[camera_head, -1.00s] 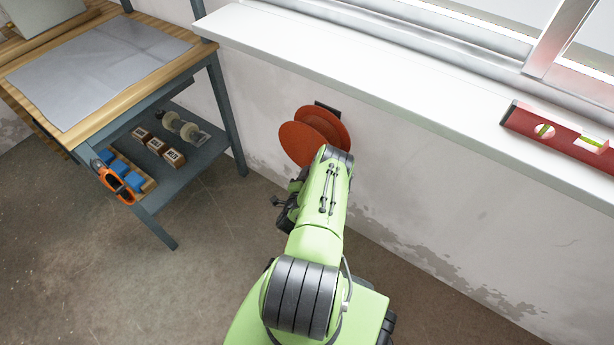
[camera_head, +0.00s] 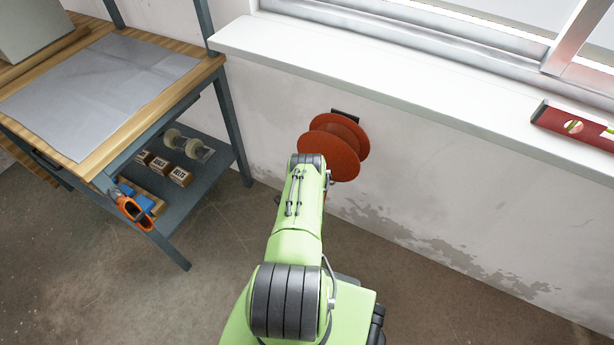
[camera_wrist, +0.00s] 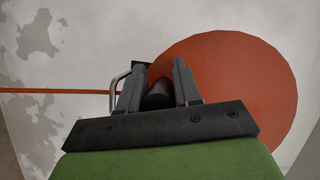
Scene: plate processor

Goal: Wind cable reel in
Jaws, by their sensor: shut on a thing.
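The cable reel (camera_head: 335,146) has two orange-red discs and is mounted on the wall below the window sill. In the wrist view its round disc (camera_wrist: 240,85) fills the upper right, and a thin orange cable (camera_wrist: 50,91) runs off to the left. My gripper (camera_wrist: 157,78) is at the reel's face, with its two fingers on either side of a dark round handle (camera_wrist: 157,97) and shut on it. In the head view my green arm hides the gripper and the handle.
A workbench (camera_head: 150,125) with a lower shelf stands at the left. The shelf holds small boxes (camera_head: 180,177), a pale spool (camera_head: 180,141) and an orange-handled tool (camera_head: 132,208). The white sill (camera_head: 400,95) overhangs the reel, with a red level (camera_head: 572,124) on it. The floor between is clear.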

